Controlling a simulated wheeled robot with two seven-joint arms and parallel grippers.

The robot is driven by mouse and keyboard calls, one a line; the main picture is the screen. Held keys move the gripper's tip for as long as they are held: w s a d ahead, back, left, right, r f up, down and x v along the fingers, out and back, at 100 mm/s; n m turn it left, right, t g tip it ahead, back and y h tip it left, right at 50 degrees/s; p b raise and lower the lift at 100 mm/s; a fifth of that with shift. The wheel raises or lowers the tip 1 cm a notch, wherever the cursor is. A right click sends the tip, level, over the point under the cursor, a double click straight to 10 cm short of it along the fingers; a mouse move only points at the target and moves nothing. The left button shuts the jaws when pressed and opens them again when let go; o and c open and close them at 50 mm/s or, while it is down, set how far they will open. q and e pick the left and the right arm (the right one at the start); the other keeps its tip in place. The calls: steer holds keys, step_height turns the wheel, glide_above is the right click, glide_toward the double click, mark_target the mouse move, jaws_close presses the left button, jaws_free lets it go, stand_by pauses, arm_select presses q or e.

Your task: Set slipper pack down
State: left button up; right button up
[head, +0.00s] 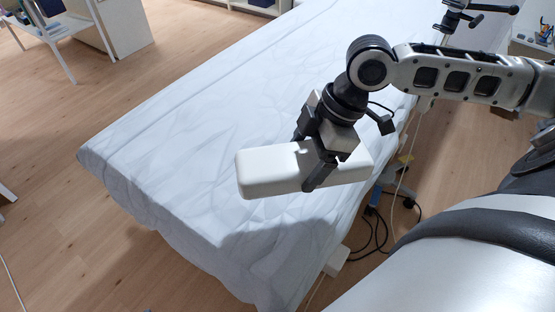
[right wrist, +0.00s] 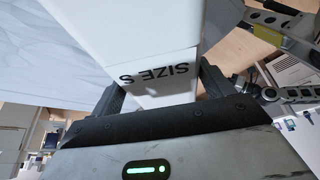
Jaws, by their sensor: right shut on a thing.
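The slipper pack (head: 265,172) is a long white box with rounded edges. My right gripper (head: 315,160) is shut on it and holds it over the sheet-covered couch (head: 190,130). The pack lies roughly level, and part of it is hidden behind the fingers. I cannot tell whether its underside touches the sheet. In the right wrist view the pack (right wrist: 155,40) sits between the two fingers (right wrist: 160,98), with "SIZE S" printed on its face. My left gripper is not in view.
The couch top is bare and clear to the left of the pack. A white box (head: 336,261) hangs by the couch's near side. Dark cables (head: 378,228) and a wheeled base (head: 400,198) are on the wooden floor beside it. A white frame (head: 60,45) stands at the upper left.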

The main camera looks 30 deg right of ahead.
mark_target(296, 139)
steer(key=w, duration=0.1)
steer(key=w+f, duration=0.1)
steer(key=w, duration=0.2)
steer(key=shift+w+a+f, duration=0.15)
steer(key=shift+w+f, duration=0.05)
steer(key=shift+f, duration=0.2)
steer(key=w+f, duration=0.1)
steer(key=f, duration=0.1)
steer(key=w+f, duration=0.3)
steer(key=shift+w+f, duration=0.25)
steer(key=shift+f, duration=1.65)
steer(key=o, duration=1)
steer(key=shift+f, duration=0.15)
steer(key=v, duration=1.2)
